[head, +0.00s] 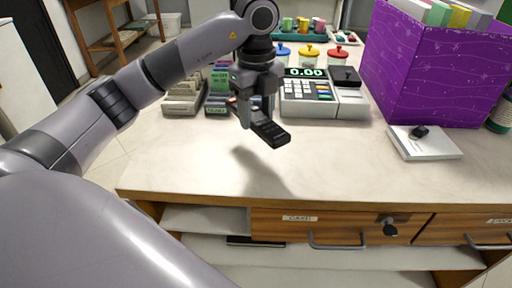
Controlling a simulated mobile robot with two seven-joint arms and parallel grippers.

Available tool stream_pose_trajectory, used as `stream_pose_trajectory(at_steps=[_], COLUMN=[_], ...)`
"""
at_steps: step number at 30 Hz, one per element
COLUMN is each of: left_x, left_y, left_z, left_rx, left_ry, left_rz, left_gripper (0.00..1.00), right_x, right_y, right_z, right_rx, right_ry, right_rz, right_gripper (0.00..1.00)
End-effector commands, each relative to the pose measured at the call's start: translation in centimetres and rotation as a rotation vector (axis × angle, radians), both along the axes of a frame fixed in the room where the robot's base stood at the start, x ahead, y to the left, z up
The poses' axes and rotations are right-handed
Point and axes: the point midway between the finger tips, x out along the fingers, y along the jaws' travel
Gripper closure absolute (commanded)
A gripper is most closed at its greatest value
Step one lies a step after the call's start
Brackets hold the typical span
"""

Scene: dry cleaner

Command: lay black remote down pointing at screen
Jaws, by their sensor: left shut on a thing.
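The black remote (269,130) is held in my left gripper (247,112), which is shut on it. The remote is tilted, with its free end toward the lower right, and hangs above the counter (200,165), with a soft shadow below it. Part of the remote is hidden by the fingers. Behind it stands a cash register (322,98) with a lit screen (305,72) reading 0.00. My right gripper is not in view.
Card holders (186,95) stand left of the register. A purple box (432,65) with folders stands at right, with a white book or box (424,143) bearing a small black object before it. Colored-lid jars (309,55) stand behind. The counter's front middle is clear.

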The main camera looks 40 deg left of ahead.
Motion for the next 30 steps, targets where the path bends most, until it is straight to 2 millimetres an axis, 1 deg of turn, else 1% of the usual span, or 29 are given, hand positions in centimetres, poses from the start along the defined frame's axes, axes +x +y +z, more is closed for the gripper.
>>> stream_pose_trajectory(at_steps=[1, 3, 11, 15, 18, 26, 30], left_x=[-0.1, -0.1, 0.0, -0.1, 0.0, 0.0, 0.0], left_y=[0.0, 0.0, 0.0, 0.1, 0.1, 0.1, 0.0], left_z=[-1.3, -2.4, -4.2, -6.4, -7.6, -7.7, -8.2], left_rx=[0.001, 0.002, 0.001, 0.001, 0.001, 0.002, 0.001], left_ry=[0.004, 0.002, 0.001, 0.003, 0.001, -0.002, -0.001], left_rz=[0.0, -0.001, -0.001, 0.0, 0.0, 0.0, 0.0], left_gripper=[0.92, 0.92, 0.92, 0.92, 0.92, 0.92, 0.92], right_x=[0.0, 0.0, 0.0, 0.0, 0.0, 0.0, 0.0], right_y=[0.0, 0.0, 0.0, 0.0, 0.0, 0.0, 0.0], right_z=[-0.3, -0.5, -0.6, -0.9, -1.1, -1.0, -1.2], right_rx=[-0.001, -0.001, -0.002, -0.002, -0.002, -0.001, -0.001], right_ry=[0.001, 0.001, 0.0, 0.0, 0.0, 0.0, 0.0], right_rz=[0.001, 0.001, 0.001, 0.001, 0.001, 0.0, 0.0], right_gripper=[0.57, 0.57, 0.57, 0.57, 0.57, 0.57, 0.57])
